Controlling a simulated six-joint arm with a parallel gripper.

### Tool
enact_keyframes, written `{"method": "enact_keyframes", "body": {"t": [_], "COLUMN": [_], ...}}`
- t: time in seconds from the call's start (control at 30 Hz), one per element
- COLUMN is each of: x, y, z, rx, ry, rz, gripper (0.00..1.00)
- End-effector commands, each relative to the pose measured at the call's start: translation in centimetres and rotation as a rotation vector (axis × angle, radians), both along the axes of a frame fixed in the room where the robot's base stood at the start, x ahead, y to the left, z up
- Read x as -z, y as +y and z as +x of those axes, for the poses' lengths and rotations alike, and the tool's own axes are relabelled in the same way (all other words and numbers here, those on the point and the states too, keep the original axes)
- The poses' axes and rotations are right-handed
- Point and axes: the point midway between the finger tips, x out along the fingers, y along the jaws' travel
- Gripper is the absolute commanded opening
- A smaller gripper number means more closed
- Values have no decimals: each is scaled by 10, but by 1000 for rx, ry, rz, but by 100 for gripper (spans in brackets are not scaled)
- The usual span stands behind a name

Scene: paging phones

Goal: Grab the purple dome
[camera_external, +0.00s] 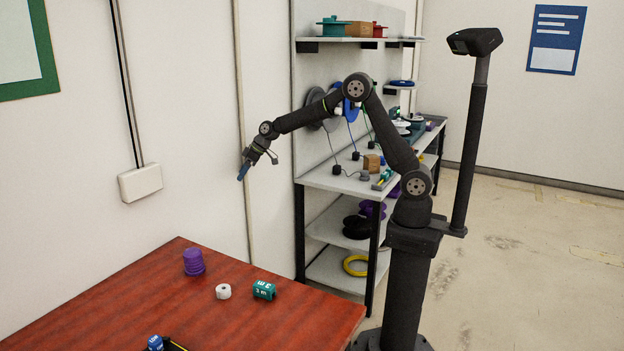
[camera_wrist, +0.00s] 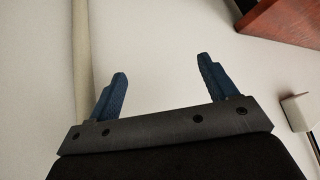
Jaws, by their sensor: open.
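The purple dome (camera_external: 194,261) is a ridged purple piece standing upright near the back edge of the red-brown table (camera_external: 130,290) in the external view. My gripper (camera_external: 243,172) is in the air above and to the right of it, well clear of the table. In the wrist view my gripper (camera_wrist: 160,90) shows two blue fingers spread apart with nothing between them.
A blue item (camera_external: 155,342) is at the front edge of the picture. A shelf unit (camera_external: 335,180) with spools stands behind my arm. A white wall box (camera_external: 140,183) is left of my gripper.

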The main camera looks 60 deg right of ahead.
Motion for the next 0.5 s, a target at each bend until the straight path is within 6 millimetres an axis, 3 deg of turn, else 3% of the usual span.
{"method": "enact_keyframes", "body": {"t": [0.03, 0.17, 0.3, 0.4, 0.5], "x": [-1, -8, -16, -21, -26], "y": [36, 125, 217, 272, 314], "z": [-8, -36, -80, -115, -146], "rx": [-67, -246, -439, -561, -658], "ry": [0, -11, -26, -39, -51], "rz": [-5, -27, -51, -68, -80], "gripper": [78, 78, 78, 78, 78]}}
